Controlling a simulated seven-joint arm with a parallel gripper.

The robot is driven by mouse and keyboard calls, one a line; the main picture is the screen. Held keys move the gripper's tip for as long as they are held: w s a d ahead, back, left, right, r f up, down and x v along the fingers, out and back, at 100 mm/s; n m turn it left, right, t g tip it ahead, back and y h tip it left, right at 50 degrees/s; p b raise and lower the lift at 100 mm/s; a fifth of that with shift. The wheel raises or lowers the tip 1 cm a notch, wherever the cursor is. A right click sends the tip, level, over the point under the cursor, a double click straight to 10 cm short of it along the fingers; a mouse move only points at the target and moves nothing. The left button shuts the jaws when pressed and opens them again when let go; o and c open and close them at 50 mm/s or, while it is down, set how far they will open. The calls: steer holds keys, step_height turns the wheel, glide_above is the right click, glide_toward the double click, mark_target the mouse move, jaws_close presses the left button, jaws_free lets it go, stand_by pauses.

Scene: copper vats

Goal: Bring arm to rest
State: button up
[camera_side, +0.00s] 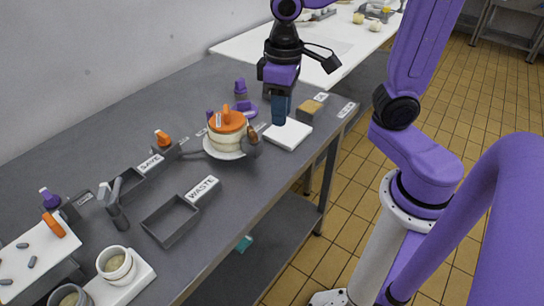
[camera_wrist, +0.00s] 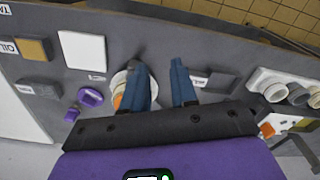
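My gripper (camera_side: 279,121) hangs from my purple arm with its blue fingers pointing down, at the white square pad in the side view. In the wrist view, my gripper (camera_wrist: 160,75) shows two blue fingers standing apart, with grey table between them and nothing held. The left finger partly hides a white pot with an orange lid. In the side view this pot (camera_side: 228,141) stands on a white plate, left of my gripper. Whether the fingertips touch anything below is hard to tell.
A white square pad (camera_side: 288,134), a tan block (camera_side: 311,110) and a purple item (camera_side: 242,97) lie near my gripper. A tray beside the WASTE label (camera_side: 170,222) and a white rack (camera_side: 30,262) lie further left. The table's front edge is close.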

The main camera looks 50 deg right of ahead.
steer(key=s+d+f+n, duration=0.2)
steer(key=s+f+n, duration=0.2)
steer(key=s+n, duration=0.4)
steer(key=s, duration=0.5)
steer(key=shift+s+d, duration=0.15)
steer(key=shift+s, duration=0.25)
stand_by(0.6)
